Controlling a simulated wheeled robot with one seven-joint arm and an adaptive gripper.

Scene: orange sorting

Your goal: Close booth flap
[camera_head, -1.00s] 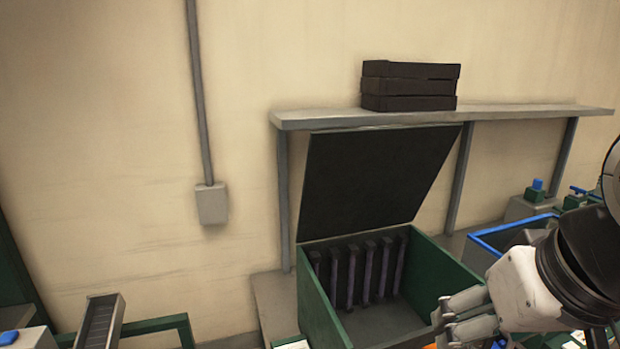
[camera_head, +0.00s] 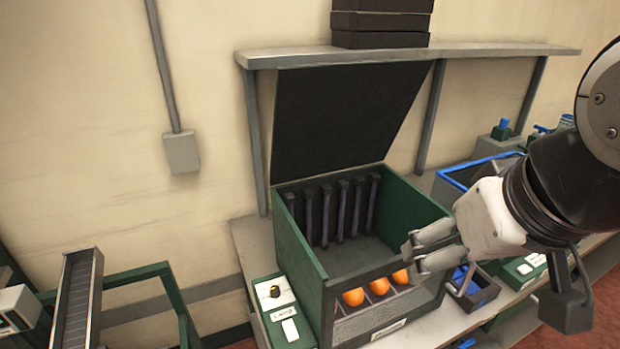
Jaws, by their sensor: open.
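The booth (camera_head: 303,240) is a green box on a bench, with dark vertical strips along its inner back wall. Its black flap (camera_head: 345,115) stands raised and tilted back, with its top edge just under the shelf. My gripper (camera_head: 410,258) is open and empty at the booth's front right, its fingers pointing left. In this view the fingers overlap the booth's front right corner; I cannot tell whether they touch it. Several oranges (camera_head: 353,297) sit in slots along the booth's front, partly hidden by my fingers.
A grey shelf (camera_head: 500,50) with stacked black crates (camera_head: 380,22) runs above the booth. A control panel (camera_head: 280,305) with a black knob stands at the booth's left. Blue-rimmed bins (camera_head: 450,178) lie to the right. A grey chute (camera_head: 78,300) stands at far left.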

